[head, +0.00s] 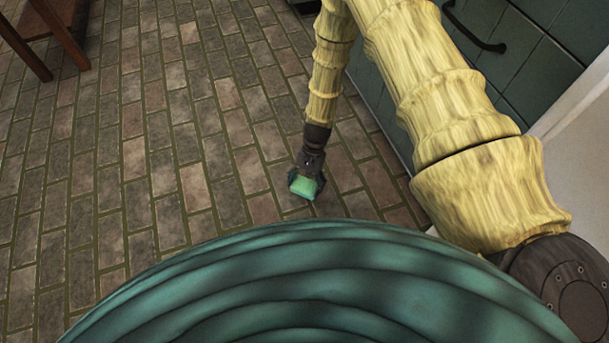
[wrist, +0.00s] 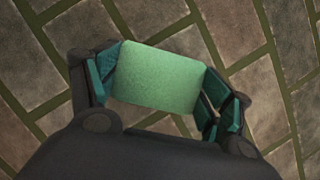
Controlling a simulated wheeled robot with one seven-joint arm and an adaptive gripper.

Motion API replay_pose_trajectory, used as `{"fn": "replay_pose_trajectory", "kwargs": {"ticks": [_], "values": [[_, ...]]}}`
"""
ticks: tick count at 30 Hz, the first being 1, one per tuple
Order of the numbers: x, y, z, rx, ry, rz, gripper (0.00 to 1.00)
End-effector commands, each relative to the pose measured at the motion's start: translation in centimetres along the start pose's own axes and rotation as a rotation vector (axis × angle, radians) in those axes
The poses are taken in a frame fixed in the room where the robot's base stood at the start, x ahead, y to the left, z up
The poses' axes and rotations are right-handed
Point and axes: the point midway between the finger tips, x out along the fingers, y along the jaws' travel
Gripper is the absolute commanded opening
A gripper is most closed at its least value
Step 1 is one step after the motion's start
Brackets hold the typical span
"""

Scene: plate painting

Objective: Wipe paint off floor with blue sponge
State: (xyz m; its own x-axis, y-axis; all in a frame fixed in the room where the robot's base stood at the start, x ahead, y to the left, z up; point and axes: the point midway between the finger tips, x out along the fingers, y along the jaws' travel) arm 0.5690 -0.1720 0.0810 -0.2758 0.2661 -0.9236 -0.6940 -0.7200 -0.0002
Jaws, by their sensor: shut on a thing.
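The sponge (head: 303,187) looks green rather than blue in both views. It is a small block held between the two fingers of my gripper (head: 306,183), low over the brick floor in the head view. In the wrist view, the sponge (wrist: 155,80) sits between the dark and teal fingers, touched on its left and right sides. My gripper is shut on it. I cannot tell whether the sponge touches the floor. I see no clear paint mark on the floor; the patch under the sponge is hidden.
The brick floor (head: 150,150) is open to the left of my gripper. Dark green cabinets (head: 520,45) with a black handle (head: 472,30) stand on the right. Wooden furniture legs (head: 60,35) are at the far left. A pale panel (head: 575,105) is at the right edge.

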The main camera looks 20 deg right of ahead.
Motion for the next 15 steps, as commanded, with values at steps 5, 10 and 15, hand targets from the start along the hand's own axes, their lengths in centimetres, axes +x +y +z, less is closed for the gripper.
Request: {"fn": "replay_pose_trajectory", "kwargs": {"ticks": [5,10,15], "values": [[-1.9,0.0,0.8,0.0,0.0,-0.001,0.57],[-3.1,0.0,1.3,0.0,0.0,0.0,0.57],[-3.3,0.0,1.4,0.0,0.0,0.0,0.57]]}}
